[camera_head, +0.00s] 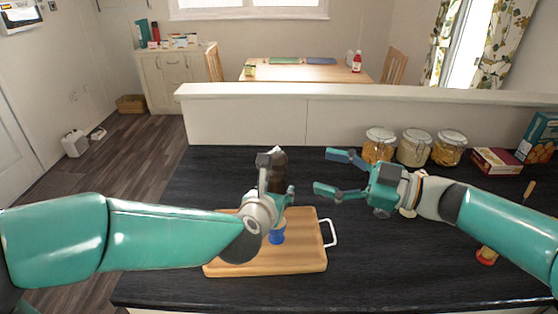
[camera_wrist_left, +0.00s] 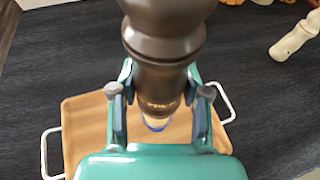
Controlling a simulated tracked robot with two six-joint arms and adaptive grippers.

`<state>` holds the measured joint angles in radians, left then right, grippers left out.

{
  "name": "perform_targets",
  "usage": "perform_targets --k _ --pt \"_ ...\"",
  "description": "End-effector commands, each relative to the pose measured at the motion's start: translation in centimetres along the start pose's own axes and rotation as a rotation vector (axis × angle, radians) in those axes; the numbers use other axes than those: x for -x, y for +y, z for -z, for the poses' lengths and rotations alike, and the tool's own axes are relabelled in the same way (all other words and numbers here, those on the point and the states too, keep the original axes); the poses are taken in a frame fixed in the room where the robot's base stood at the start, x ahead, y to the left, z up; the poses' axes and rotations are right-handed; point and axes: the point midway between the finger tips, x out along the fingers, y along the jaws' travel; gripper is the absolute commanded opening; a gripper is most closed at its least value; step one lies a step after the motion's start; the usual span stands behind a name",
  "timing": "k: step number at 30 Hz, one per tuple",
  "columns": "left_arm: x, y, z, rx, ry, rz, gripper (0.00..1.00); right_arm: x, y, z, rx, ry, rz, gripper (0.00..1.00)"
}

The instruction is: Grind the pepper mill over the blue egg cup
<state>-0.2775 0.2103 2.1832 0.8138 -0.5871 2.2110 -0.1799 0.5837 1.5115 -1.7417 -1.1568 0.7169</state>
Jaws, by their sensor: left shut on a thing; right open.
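The dark brown pepper mill (camera_head: 279,170) is upright in my left gripper (camera_head: 278,193), which is shut on it. In the left wrist view the mill (camera_wrist_left: 165,35) stands between both fingers of the gripper (camera_wrist_left: 160,100). The blue egg cup (camera_head: 277,237) is on the wooden board below the mill. In the left wrist view only a blue bit of the cup (camera_wrist_left: 155,127) shows under the mill's lower end. My right gripper (camera_head: 325,172) is open and empty, to the right of the mill, its fingers pointing left toward it.
The wooden board (camera_head: 305,262) with white handles lies on the dark counter (camera_head: 400,265). Several glass jars (camera_head: 414,148) and boxes (camera_head: 497,161) stand at the back right. A low white wall (camera_head: 240,117) runs behind the counter. A small red-based item (camera_head: 487,256) is at the right.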

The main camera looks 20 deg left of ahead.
Motion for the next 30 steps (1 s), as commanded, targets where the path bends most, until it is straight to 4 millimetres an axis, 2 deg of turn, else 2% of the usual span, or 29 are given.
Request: perform_targets --k 3,8,21,24,30 --pt "0.0 0.0 -0.1 0.000 -0.002 0.000 0.13 0.5 0.3 -1.5 -0.026 -0.011 -0.014 0.68" --pt "0.0 0.0 -0.1 0.000 -0.002 0.000 0.13 -0.4 0.5 -1.8 -0.030 -0.013 -0.018 0.68" --pt "0.0 0.0 -0.1 0.000 -0.002 0.000 0.13 -8.2 0.6 -1.9 -0.030 -0.013 -0.018 0.68" --pt "0.0 0.0 -0.1 0.000 -0.002 0.000 0.13 -9.6 0.7 -1.9 -0.030 -0.013 -0.019 0.68" --pt "0.0 0.0 -0.1 0.000 -0.002 0.000 0.13 -11.0 0.7 -1.8 -0.031 -0.013 -0.021 0.68"
